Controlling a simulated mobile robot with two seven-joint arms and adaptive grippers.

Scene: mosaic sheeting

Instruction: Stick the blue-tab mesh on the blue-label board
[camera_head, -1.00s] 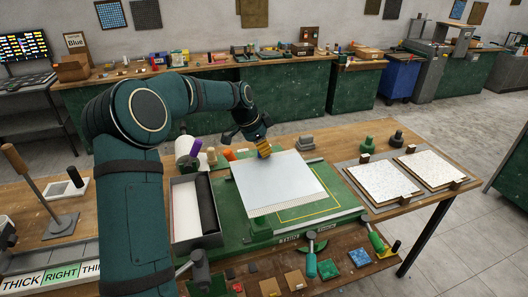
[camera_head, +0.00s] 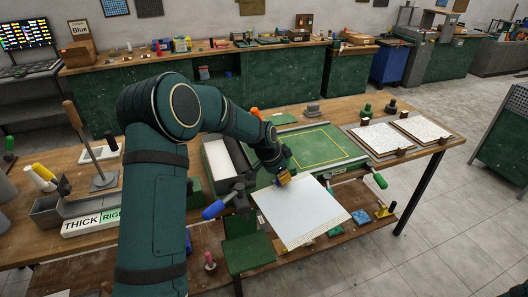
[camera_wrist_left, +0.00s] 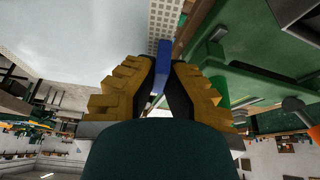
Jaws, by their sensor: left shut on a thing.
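My left gripper (camera_head: 285,178) is shut on the blue tab (camera_wrist_left: 163,62) of a large white mesh sheet (camera_head: 302,212). The tab sits between the yellow fingers in the left wrist view, where the sheet (camera_wrist_left: 90,35) also shows, with a grid pattern along one edge. The sheet hangs out in front of the green bed, over the table's front edge. Two white speckled boards, a left one (camera_head: 375,137) and a right one (camera_head: 422,126), lie on the table's right end. I cannot make out a blue label on either. My right gripper is not in view.
The green bed (camera_head: 340,155) with a yellow outline is bare. A lever with a blue handle (camera_head: 213,210) stands left of the sheet, and a green-handled one (camera_head: 380,180) right of it. A lower shelf (camera_head: 290,265) lies below the sheet.

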